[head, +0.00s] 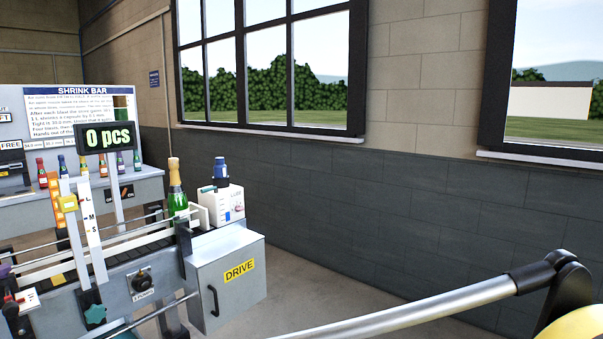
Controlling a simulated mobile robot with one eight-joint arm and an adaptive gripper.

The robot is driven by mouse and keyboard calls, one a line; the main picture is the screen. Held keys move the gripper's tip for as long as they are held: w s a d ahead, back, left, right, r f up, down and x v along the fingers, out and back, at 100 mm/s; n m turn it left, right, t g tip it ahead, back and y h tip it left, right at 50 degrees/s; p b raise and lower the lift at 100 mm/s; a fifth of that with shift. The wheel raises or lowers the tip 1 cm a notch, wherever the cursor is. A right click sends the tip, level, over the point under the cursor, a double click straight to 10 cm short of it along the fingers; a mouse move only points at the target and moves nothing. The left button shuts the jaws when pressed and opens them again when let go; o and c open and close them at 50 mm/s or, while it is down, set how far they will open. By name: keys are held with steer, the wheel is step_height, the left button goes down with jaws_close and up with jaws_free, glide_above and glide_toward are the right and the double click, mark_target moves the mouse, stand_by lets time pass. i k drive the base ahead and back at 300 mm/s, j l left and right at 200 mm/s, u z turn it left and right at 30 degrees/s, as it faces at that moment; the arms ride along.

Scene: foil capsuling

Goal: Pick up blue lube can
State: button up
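A small blue can (220,170) with a darker blue cap stands upright at a white box-shaped holder on top of the machine's drive cabinet. Its lower part is hidden by the holder (236,207), which has small lettering that is hard to read. A green bottle with a gold foil top (176,185) stands just left of the holder on the conveyor. My gripper is not in view, so I cannot see its fingers or whether it holds anything.
The grey drive cabinet (228,285) has a door handle and a yellow DRIVE label. A counter display (108,137) and posts rise left of it. A shelf (140,185) with several small bottles stands behind. The floor right of the cabinet is clear up to the wall.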

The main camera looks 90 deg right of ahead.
mark_target(220, 168)
steer(key=z, duration=2.45)
